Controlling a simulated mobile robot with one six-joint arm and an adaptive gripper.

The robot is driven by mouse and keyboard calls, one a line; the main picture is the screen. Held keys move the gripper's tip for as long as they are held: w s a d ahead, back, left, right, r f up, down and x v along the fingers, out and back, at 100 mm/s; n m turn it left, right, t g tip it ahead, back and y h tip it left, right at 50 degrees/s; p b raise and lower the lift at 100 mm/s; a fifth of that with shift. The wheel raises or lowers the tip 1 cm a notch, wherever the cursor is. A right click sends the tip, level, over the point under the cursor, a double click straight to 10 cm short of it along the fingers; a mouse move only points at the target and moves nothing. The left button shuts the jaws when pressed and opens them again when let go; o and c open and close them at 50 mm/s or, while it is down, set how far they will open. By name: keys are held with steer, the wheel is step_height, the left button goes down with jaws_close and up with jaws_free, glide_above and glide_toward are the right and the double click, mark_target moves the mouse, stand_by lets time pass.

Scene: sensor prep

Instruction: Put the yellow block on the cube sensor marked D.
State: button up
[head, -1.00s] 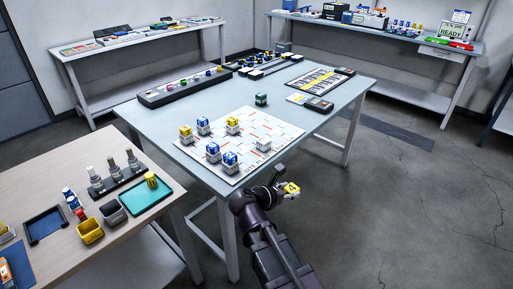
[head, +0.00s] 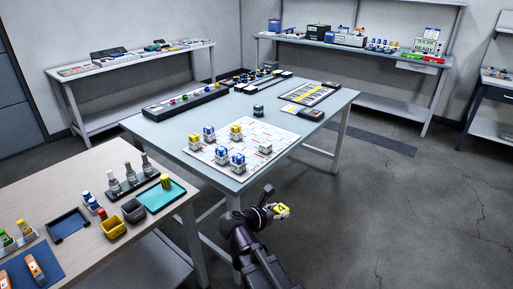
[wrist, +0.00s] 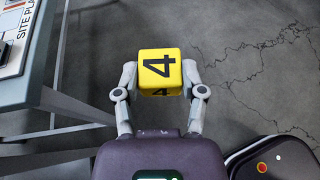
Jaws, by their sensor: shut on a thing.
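The yellow block (wrist: 160,62) carries a black 4 on its faces. In the wrist view my gripper (wrist: 160,82) is shut on it, one finger on each side. In the head view my gripper (head: 277,211) holds the block out over the floor, in front of the blue-grey table and apart from it. A white board (head: 262,134) on that table bears several cube sensors. Some carry blue or yellow blocks; one pale cube sensor (head: 265,148) near the right corner has a bare top. The letters on the sensors are too small to read.
The blue-grey table (head: 320,131) has free room right of the board. A green item (head: 258,111) stands behind the board, and a dark strip (head: 187,103) lies at the back left. A wooden table (head: 80,178) with trays and bottles stands at left. Open floor lies at right.

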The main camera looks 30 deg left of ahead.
steer(key=shift+s+d, duration=0.1)
steer(key=shift+s, duration=0.1)
steer(key=shift+s+a, duration=0.15)
steer(key=shift+a, duration=0.1)
stand_by(0.3)
